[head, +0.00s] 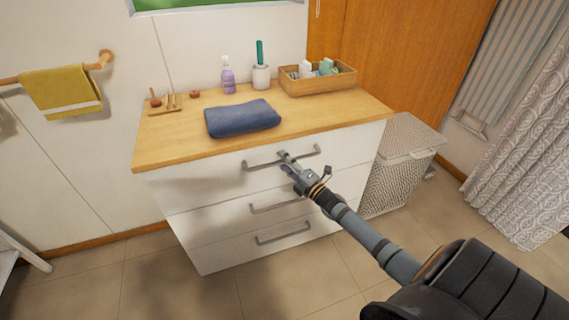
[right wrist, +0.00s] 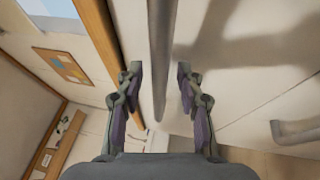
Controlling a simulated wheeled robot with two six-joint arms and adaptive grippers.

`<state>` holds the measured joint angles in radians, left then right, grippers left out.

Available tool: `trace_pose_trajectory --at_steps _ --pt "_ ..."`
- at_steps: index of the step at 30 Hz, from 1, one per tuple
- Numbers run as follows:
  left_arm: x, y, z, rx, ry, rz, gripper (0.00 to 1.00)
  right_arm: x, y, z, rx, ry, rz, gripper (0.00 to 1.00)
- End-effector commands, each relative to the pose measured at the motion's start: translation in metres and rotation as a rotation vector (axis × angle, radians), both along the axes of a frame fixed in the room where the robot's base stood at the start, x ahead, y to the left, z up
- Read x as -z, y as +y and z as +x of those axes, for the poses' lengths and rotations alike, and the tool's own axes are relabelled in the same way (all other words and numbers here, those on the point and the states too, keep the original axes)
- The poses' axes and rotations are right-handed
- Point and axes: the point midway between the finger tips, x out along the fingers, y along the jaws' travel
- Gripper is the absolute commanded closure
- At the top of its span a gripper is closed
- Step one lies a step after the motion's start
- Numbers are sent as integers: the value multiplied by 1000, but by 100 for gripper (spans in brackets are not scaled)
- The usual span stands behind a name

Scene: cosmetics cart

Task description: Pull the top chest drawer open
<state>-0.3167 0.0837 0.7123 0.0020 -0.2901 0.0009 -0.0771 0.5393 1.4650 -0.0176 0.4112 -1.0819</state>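The white chest has a wooden top (head: 160,147) and a top drawer (head: 200,183) whose front looks flush with the drawers below. Its grey bar handle (head: 256,165) runs across the drawer front. My right gripper (head: 287,160) is at the middle of this handle. In the right wrist view, the right gripper (right wrist: 159,82) is open, with one finger on each side of the handle bar (right wrist: 161,40). Gaps show between the bar and both fingers. My left gripper is in neither view.
Lower drawer handles (head: 283,233) sit below. On the top are a folded blue towel (head: 242,118), a purple bottle (head: 228,78) and a wooden tray (head: 320,86). A wicker hamper (head: 398,178) stands right of the chest. The tiled floor in front (head: 150,275) is clear.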

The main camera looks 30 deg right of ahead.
Motion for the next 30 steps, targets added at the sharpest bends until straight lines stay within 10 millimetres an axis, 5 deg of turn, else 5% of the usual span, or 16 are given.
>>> trace_pose_trajectory --at_steps 4,12,30 --pt "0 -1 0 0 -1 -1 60 0 0 0 0 0 0 65" --pt "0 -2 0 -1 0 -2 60 0 0 0 0 0 0 100" --pt "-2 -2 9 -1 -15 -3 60 1 0 -1 0 2 1 100"
